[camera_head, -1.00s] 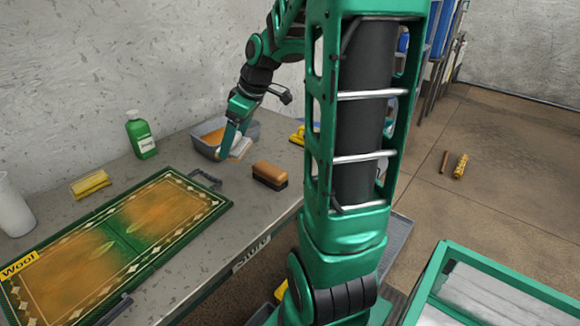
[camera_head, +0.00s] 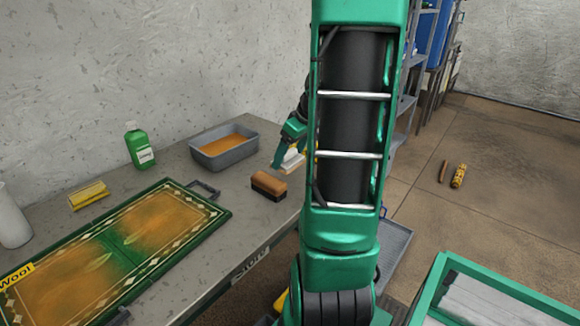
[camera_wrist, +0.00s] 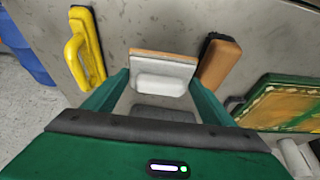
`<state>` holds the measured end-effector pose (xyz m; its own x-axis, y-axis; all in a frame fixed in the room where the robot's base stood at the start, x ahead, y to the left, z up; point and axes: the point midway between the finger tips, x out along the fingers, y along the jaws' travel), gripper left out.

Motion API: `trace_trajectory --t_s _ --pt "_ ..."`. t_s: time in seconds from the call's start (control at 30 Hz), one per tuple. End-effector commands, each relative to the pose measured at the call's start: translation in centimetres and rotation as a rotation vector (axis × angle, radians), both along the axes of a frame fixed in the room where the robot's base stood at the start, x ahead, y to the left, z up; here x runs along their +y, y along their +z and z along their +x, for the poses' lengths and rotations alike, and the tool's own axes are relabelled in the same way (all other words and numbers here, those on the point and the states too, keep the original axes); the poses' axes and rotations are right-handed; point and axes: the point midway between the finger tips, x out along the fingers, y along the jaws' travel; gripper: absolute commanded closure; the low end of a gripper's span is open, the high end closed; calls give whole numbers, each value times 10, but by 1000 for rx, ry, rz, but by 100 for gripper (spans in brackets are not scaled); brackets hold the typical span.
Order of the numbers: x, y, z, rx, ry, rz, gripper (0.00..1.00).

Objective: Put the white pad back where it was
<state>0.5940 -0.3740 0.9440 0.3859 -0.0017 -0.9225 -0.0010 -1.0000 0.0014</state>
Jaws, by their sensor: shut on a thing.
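The white pad (camera_head: 292,161) is a small white block with an orange-brown edge. My gripper (camera_head: 284,155) is shut on it, and my arm column partly hides the wrist. In the wrist view the pad (camera_wrist: 162,84) sits between the two green fingers of my gripper (camera_wrist: 160,80). A dark shadow lies near it on the grey table; I cannot tell its exact height. A brown block brush (camera_wrist: 219,62) is just right of the pad, and a yellow-handled brush (camera_wrist: 86,48) is to its left.
A grey basin (camera_head: 224,157) of orange-brown liquid stands against the wall. The brown brush (camera_head: 268,186) lies near the table's front edge. A green bottle (camera_head: 140,146), a yellow sponge (camera_head: 88,195) and a green-framed rug panel (camera_head: 125,240) occupy the left of the table.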

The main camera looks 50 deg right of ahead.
Motion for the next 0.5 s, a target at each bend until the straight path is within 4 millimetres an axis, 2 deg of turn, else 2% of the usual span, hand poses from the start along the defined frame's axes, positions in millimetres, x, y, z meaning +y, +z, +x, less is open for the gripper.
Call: trace_trajectory --t_s 0.17,0.27,0.5 --pt "-15 -9 0 -1 1 1 51" --pt "-16 -16 0 0 1 2 51" --pt "-16 -46 -1 1 1 2 51"
